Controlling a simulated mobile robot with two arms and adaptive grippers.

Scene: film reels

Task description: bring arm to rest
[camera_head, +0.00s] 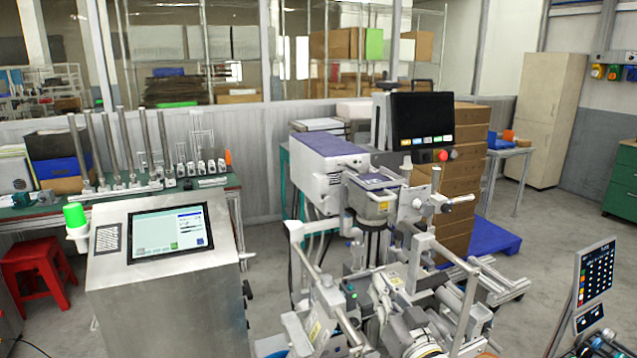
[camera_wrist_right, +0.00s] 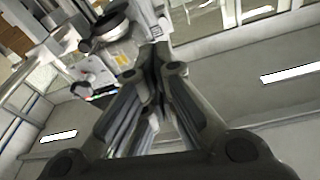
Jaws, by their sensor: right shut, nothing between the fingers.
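My right gripper (camera_wrist_right: 154,62) fills the lower middle of the right wrist view. Its dark fingers are shut, meet at the tips and have nothing between them. Behind the tips, parts of a grey machine (camera_wrist_right: 125,55) show tilted; I cannot tell the exact gap between them. In the head view, the labelling machine (camera_head: 330,160) with its grey frame stands in the centre. I cannot clearly pick out my right gripper among the crowded parts there. My left gripper is not in view.
A steel cabinet (camera_head: 165,290) with a touchscreen stands at the left front. A red stool (camera_head: 35,262) is beside it. Brown cartons (camera_head: 462,180) are stacked on a blue pallet (camera_head: 495,238) behind the machine. A control panel (camera_head: 594,275) stands at the right. Open floor lies at centre right.

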